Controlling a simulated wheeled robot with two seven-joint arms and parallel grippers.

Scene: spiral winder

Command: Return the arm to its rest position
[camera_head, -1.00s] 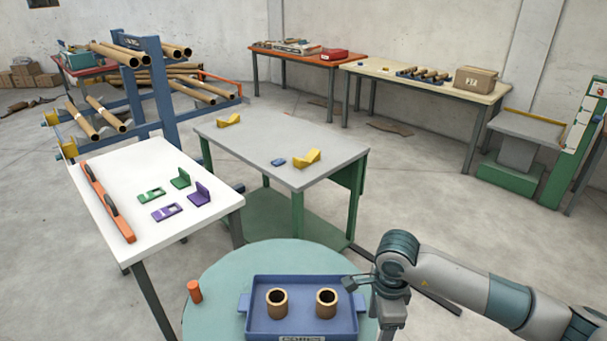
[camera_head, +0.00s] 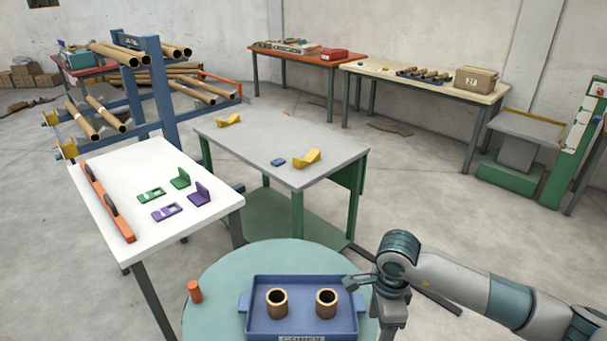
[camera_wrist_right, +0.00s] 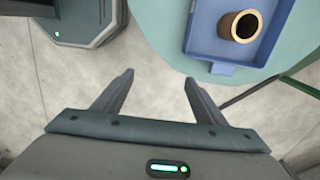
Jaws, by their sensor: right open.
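My right arm (camera_head: 455,279) comes in from the right in the head view, bent down beside the round table. Its fingers are not clear there. In the right wrist view my right gripper (camera_wrist_right: 156,88) is open and empty, its two fingers apart over bare floor. The blue tray (camera_head: 300,325) with two short brown tube pieces, the left core (camera_head: 277,302) and the right core (camera_head: 326,303), lies left of the arm. A corner of the tray (camera_wrist_right: 222,48) with one core (camera_wrist_right: 241,26) also shows in the right wrist view. My left gripper is not in view.
The round table (camera_head: 215,290) carries an orange cylinder (camera_head: 194,291). A white table (camera_head: 150,170) holds green and purple pieces and an orange bar. A grey table (camera_head: 255,150) has yellow wedges. A blue rack (camera_head: 160,85) holds long tubes.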

